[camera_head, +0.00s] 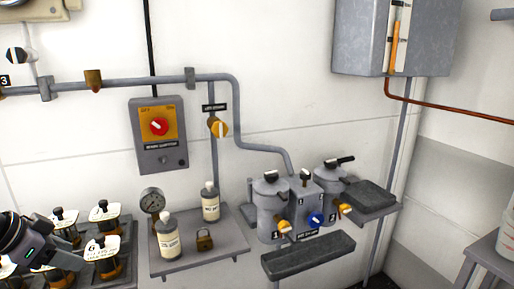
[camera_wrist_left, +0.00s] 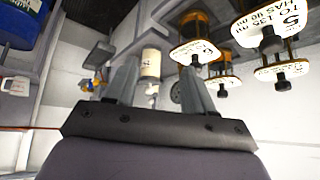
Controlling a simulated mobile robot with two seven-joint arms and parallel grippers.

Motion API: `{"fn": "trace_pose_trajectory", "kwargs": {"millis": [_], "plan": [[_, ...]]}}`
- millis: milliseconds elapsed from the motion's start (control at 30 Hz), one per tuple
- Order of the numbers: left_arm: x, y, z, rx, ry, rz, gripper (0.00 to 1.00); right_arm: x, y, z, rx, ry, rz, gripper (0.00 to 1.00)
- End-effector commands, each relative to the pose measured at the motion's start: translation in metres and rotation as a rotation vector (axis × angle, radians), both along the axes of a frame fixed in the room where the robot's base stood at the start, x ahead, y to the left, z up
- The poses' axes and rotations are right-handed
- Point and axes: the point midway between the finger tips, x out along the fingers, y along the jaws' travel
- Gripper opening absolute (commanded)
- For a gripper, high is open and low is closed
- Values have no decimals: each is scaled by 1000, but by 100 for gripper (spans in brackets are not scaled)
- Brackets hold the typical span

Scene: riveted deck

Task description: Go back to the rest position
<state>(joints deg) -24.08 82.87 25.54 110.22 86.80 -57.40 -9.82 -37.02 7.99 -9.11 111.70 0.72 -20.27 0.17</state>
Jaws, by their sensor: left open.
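My left gripper (camera_head: 22,243) is at the lower left edge in the head view, beside a group of pots with white labelled plates (camera_head: 104,212). In the left wrist view its two grey fingers (camera_wrist_left: 160,72) stand apart with nothing held between them. A cream bottle (camera_wrist_left: 150,66) shows beyond the gap, apart from the fingers. The labelled plates (camera_wrist_left: 270,24) hang upside down in that view, to the right of the fingers. My right gripper is in neither view.
A wall switch box (camera_head: 159,134), pipes and a grey cabinet (camera_head: 366,40) are behind.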

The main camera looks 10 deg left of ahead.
Motion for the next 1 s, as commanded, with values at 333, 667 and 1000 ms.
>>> {"fn": "trace_pose_trajectory", "kwargs": {"millis": [333,667,1000], "plan": [[-47,2,-163,-31,-47,172,53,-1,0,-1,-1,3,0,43],[-105,-85,-267,-70,-115,227,53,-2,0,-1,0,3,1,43],[-137,-210,-293,-138,-233,228,53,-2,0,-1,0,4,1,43]]}}
